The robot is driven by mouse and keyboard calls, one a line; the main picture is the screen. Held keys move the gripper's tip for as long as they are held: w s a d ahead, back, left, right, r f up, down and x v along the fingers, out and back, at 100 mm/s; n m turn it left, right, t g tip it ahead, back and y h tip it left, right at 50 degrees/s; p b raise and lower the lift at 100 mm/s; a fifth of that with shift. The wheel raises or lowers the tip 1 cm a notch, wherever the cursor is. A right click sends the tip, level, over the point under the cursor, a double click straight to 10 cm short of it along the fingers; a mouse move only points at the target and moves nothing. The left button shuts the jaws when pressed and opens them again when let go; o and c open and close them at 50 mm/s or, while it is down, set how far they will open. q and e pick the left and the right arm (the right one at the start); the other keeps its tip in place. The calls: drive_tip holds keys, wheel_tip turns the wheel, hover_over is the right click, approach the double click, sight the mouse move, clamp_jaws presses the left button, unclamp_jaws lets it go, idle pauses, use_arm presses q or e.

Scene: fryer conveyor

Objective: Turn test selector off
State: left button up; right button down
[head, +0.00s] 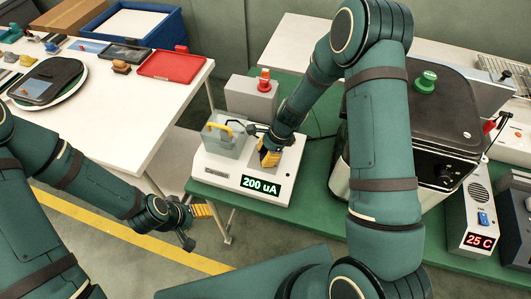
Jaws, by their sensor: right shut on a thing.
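The white tester box (218,173) stands on the green bench, and its front display (260,186) reads "200 uA". My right gripper (268,158) reaches down onto the top of this box, with its yellow fingers low against the surface. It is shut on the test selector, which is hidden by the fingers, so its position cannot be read. My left gripper (196,222) hangs empty over the floor, left of the bench and away from the box. Its finger opening is not clear.
A clear bin with a yellow handle (219,127) sits on the tester's left. A grey box with a red button (264,85) stands behind. The fryer (430,110) and a "25 C" unit (475,215) are at right. A white table (130,100) holds trays at left.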

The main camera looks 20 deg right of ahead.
drive_tip(key=n+g, duration=0.1)
drive_tip(key=n, duration=0.2)
drive_tip(key=shift+f+n, duration=0.1)
drive_tip(key=shift+n, duration=0.3)
drive_tip(key=n+g+h, duration=0.1)
drive_tip(key=n+g, duration=0.1)
drive_tip(key=n, duration=0.3)
drive_tip(key=shift+b, duration=0.4)
drive_tip(key=n+h, duration=0.1)
drive_tip(key=n, duration=0.2)
drive_tip(key=n+g+h+b, duration=0.1)
drive_tip(key=n, duration=0.2)
drive_tip(key=shift+s+f+n+g+b, duration=0.1)
drive_tip(key=shift+n+g+b, duration=0.2)
drive_tip(key=shift+n, duration=0.1)
drive_tip(key=n+h+b, duration=0.1)
drive_tip(key=n+h, duration=0.1)
drive_tip(key=n, duration=0.3)
drive_tip(key=c, duration=0.6)
unclamp_jaws()
drive_tip(key=shift+o, duration=0.2)
